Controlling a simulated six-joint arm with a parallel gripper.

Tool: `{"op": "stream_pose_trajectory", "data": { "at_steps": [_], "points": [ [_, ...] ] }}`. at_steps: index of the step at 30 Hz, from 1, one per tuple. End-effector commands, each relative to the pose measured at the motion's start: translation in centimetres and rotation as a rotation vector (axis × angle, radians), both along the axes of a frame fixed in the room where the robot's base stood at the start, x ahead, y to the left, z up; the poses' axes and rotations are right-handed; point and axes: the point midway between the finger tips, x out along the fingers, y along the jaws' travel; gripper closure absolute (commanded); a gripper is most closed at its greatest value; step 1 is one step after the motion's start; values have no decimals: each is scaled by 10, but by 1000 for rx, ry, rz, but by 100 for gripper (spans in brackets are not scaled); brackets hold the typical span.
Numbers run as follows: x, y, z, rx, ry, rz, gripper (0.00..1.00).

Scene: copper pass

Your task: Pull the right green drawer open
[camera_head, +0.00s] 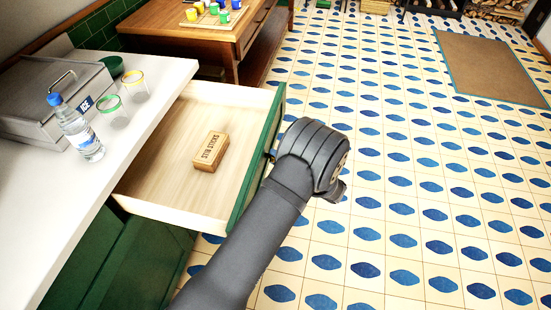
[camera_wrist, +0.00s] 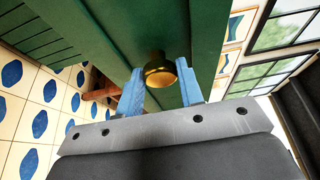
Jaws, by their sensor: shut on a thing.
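The green drawer (camera_head: 262,150) stands pulled out from under the white counter, its pale wooden inside showing in the head view. A box marked "stir sticks" (camera_head: 210,150) lies in it. In the wrist view, the green drawer front (camera_wrist: 140,35) carries a round brass knob (camera_wrist: 160,72). My gripper (camera_wrist: 160,90) has its two blue fingers on either side of the knob and is shut on it. In the head view my arm hides the gripper's fingers and the knob.
On the white counter (camera_head: 155,75) stand a water bottle (camera_head: 78,130), two rimmed glasses (camera_head: 112,108) and a grey ice box (camera_head: 50,95). A wooden table (camera_head: 180,25) with coloured cups stands behind.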

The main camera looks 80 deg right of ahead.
Motion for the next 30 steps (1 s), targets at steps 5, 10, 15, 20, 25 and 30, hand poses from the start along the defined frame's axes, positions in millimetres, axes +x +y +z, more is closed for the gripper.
{"op": "stream_pose_trajectory", "data": {
  "at_steps": [5, 10, 15, 20, 25, 30],
  "points": [
    [0, -1, 0, -2, 1, -2, 54],
    [0, -1, 0, -1, 0, -1, 45],
    [-1, 0, 0, -1, 0, -2, 45],
    [-15, 5, 0, -1, 1, -4, 45],
    [-49, 19, 0, -2, 1, -7, 45],
    [-88, 35, 0, -1, 2, -6, 45]
  ]
}}
